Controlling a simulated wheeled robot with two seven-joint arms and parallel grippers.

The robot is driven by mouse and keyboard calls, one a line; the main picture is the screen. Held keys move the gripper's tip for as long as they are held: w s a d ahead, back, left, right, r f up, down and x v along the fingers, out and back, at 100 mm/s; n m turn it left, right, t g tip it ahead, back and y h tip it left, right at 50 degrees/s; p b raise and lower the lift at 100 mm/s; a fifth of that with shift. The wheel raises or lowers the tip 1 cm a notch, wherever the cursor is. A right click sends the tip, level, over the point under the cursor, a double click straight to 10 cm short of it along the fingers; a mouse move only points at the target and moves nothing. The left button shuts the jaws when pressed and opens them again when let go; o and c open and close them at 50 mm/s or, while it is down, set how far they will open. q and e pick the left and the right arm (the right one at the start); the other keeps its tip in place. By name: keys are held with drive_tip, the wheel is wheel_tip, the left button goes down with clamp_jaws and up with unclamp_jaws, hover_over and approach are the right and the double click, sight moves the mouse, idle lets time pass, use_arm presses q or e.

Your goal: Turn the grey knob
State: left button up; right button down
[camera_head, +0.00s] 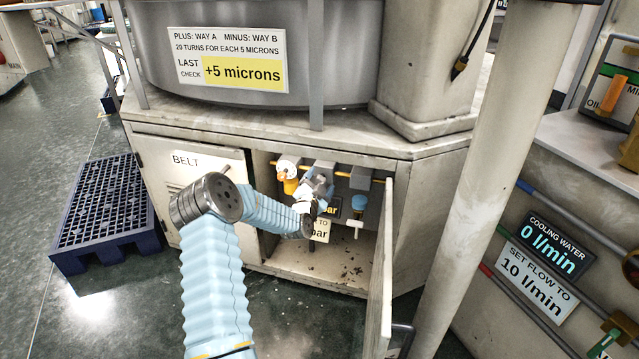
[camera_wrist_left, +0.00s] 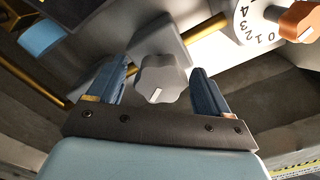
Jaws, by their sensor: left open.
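The grey knob (camera_wrist_left: 160,80) is a lobed knob with a white pointer mark, on a grey block in the left wrist view. My left gripper (camera_wrist_left: 158,85) is open, with one blue-grey finger on each side of the knob. Gaps show between both fingers and the knob, and the gripper is not closed on it. In the head view my left gripper (camera_head: 318,186) reaches into the open cabinet, and it and the wrist hide the knob there. My right gripper is not in view.
An orange knob (camera_wrist_left: 298,22) with a numbered white dial (camera_wrist_left: 250,22) is beside the grey knob. A blue part (camera_wrist_left: 42,38) is on the other side. The open cabinet door (camera_head: 383,265) stands to the right. A BELT panel (camera_head: 190,165) is left.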

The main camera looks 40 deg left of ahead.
use_arm(q)
drive_tip(key=c, duration=1)
drive_tip(key=shift+f, duration=0.1)
